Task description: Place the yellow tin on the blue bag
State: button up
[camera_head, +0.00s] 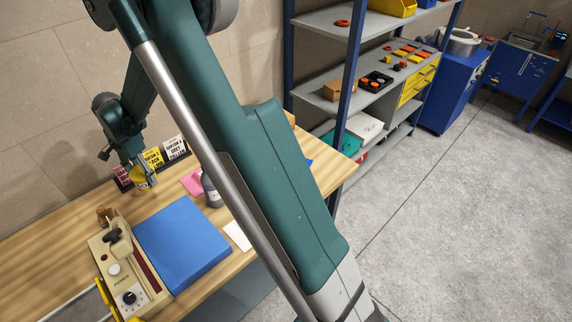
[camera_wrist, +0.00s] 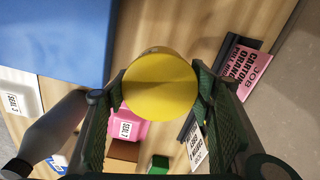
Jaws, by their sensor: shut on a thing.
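My gripper (camera_head: 143,177) is shut on the yellow tin (camera_head: 147,182) at the back left of the wooden table. In the wrist view my gripper (camera_wrist: 163,98) has a finger on each side of the tin (camera_wrist: 159,86), whose round yellow face points at the camera. I cannot tell whether the tin touches the table. A small blue bag (camera_wrist: 58,161) with a white label shows in part at the bottom left of the wrist view, behind the grey bottle. In the head view a small blue patch (camera_head: 308,162), likely the bag, shows beside my arm.
A pink bag (camera_head: 193,182) labelled SEAL 7, a grey bottle (camera_head: 211,191), a white bag (camera_head: 238,234) and a large blue mat (camera_head: 182,243) lie or stand on the table. A sealing machine (camera_head: 128,271) is at the left. Job cards (camera_head: 174,147) stand near the tin.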

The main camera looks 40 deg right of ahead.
jog(key=s+d+m, duration=0.3)
jog(key=d+m, duration=0.1)
jog(key=d, duration=1.1)
jog(key=s+d+r+m, duration=0.1)
jog(key=s+d+m, duration=0.3)
jog(key=s+d, duration=0.3)
jog(key=s+d+r+m, duration=0.1)
jog(key=s+d+m, duration=0.2)
jog(key=s+d, duration=0.5)
jog(key=s+d+m, duration=0.4)
jog(key=s+d, duration=0.4)
jog(key=d, duration=1.3)
jog(key=shift+d+r+m, duration=0.2)
jog(key=shift+r+m, duration=0.1)
jog(key=shift+r, duration=0.1)
jog(key=shift+f, duration=2.95)
jog(key=shift+f, duration=2.05)
jog(key=shift+f, duration=0.2)
